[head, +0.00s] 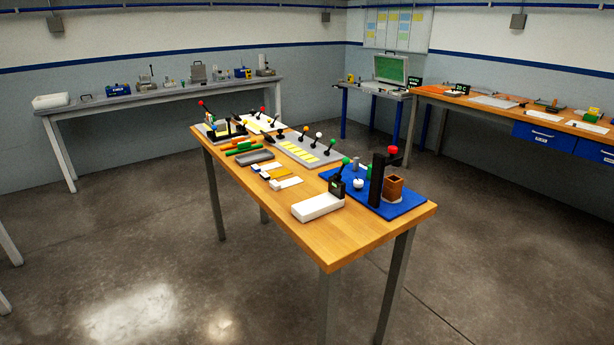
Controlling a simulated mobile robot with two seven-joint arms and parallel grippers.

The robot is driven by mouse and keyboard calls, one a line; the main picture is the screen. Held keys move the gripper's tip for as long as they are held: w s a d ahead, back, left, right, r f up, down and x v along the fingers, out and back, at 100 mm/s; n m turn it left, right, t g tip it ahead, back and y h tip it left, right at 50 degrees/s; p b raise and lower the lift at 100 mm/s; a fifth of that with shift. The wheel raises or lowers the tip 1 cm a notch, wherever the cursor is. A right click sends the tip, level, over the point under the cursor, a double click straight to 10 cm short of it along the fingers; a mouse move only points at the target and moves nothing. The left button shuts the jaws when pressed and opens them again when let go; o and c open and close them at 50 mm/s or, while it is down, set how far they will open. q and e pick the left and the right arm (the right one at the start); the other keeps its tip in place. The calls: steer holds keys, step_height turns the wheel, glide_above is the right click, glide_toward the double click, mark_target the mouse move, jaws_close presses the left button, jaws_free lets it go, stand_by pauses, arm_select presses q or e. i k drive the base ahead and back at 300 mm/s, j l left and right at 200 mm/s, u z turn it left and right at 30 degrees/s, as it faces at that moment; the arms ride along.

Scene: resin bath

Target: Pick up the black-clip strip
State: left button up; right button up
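Several small flat strips lie on the wooden table (350,232): a white one (266,166), an orange-yellow one (281,173) and another white one (287,183). Their end clips are too small for me to tell which strip has a black clip. Neither of my grippers is in view.
A white block (317,206) stands near the table's front edge. Right of it is a blue board (399,207) with a black post (377,180) and a brown box (393,188). A grey board (318,163) with upright levers and a grey tray (254,157) lie behind. Floor around the table is clear.

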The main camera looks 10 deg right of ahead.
mark_target(265, 177)
steer(key=z, duration=0.25)
steer(key=i+j+z, duration=0.25)
steer(key=z, duration=0.2)
steer(key=i+j+z, duration=0.2)
steer(key=j+z, duration=0.2)
steer(key=i+j, duration=0.15)
steer(key=j, duration=0.2)
steer(key=i+j+z, duration=0.1)
steer(key=j, duration=0.3)
steer(key=i+j+z, duration=0.1)
steer(key=i+j, duration=0.15)
steer(key=j, duration=0.15)
steer(key=i+j, duration=0.15)
steer(key=j, duration=0.2)
